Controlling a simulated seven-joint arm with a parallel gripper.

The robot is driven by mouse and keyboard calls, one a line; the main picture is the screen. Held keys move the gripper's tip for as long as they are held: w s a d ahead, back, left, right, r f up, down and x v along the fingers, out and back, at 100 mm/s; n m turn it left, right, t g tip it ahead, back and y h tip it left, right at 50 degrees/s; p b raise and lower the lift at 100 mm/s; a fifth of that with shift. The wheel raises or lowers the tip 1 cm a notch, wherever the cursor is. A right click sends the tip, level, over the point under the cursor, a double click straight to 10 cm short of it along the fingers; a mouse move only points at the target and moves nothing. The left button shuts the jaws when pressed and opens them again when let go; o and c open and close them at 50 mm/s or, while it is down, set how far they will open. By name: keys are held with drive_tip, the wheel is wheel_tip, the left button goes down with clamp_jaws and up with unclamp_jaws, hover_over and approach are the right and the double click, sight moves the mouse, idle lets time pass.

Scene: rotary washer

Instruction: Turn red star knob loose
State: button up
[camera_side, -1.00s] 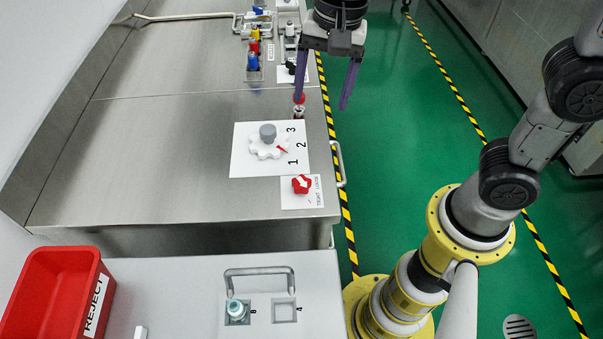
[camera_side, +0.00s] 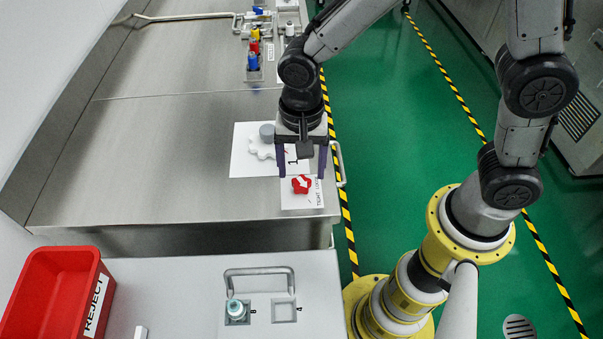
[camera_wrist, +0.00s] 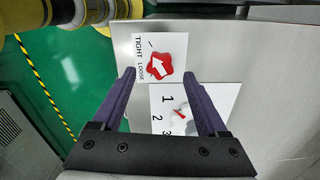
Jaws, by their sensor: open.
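The red star knob (camera_side: 301,184) has a white arrow on top and sits on a white plate (camera_side: 288,204) marked TIGHT and LOOSE, near the bench's right edge. In the wrist view the knob (camera_wrist: 160,64) lies just beyond the fingertips, and its arrow points up and to the left, away from the word LOOSE. My gripper (camera_side: 301,175) is over the knob plate with its two purple fingers spread on either side of the knob. The fingers (camera_wrist: 160,73) are open and empty in the wrist view. Whether they are down at knob height is unclear.
A white dial plate (camera_side: 242,164) numbered 1, 2, 3 with a white wheel and grey cap lies just behind. Colored fittings (camera_side: 254,50) stand farther back. The bench's left is clear.

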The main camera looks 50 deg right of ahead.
sight(302, 181)
drive_tip(key=shift+f, duration=1.5)
clamp_jaws()
